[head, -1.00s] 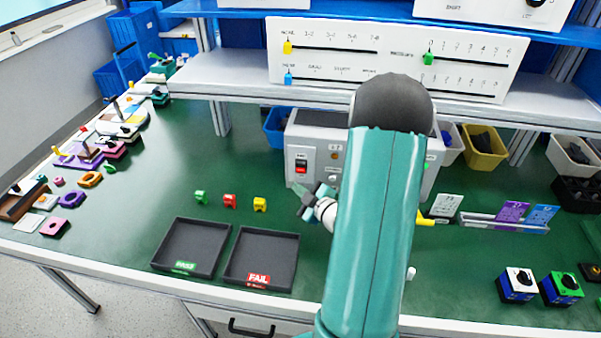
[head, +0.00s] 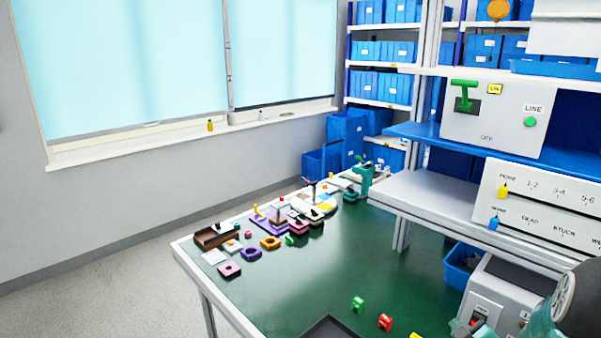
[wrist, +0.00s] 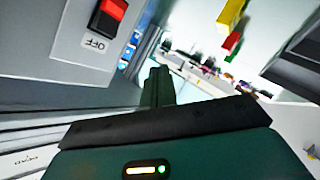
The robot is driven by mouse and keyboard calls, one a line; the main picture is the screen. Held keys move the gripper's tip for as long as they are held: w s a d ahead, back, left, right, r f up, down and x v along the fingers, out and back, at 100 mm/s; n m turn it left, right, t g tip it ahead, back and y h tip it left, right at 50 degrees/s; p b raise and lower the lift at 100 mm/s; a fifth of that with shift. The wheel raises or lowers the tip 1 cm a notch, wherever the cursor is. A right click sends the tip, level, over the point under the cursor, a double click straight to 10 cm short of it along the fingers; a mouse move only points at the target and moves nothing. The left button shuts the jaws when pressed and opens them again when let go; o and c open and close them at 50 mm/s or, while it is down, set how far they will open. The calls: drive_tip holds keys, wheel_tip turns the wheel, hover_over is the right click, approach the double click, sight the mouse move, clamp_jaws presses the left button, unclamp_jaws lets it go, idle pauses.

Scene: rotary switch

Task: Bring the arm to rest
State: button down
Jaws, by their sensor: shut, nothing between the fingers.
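My arm (head: 552,315) shows only in part at the lower right corner of the head view, with a dark rounded joint and a teal link. My gripper (wrist: 158,86) is shut and empty in the wrist view, its dark fingers together beyond the teal palm. It is close to a grey box (wrist: 60,45) with a red rocker switch (wrist: 113,10) marked OFF. I cannot tell whether it touches the box. In the head view this grey box (head: 505,292) stands beside my arm.
Green (head: 357,304) and red (head: 385,322) small blocks lie on the green bench (head: 330,270) left of the box. A dark tray (head: 330,328) is at the bottom edge. Coloured parts crowd the bench's far left. Shelving with a lever panel (head: 497,115) rises at right.

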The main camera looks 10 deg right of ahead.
drive_tip(key=s+a+r+m+g+h, duration=0.15)
drive_tip(key=a+r+m+g, duration=0.25)
drive_tip(key=a+r, duration=0.8)
drive_tip(key=s+a+r+m+g+y, duration=0.1)
drive_tip(key=s+a+r+g+y, duration=0.1)
drive_tip(key=s+a, duration=0.6)
drive_tip(key=s+a+r+m+g+y, duration=0.1)
drive_tip(key=s+a+r+g+y, duration=0.1)
drive_tip(key=s+a, duration=0.6)
drive_tip(key=shift+s+r+m, duration=0.15)
drive_tip(key=shift+r+m, duration=0.25)
drive_tip(key=shift+r, duration=0.35)
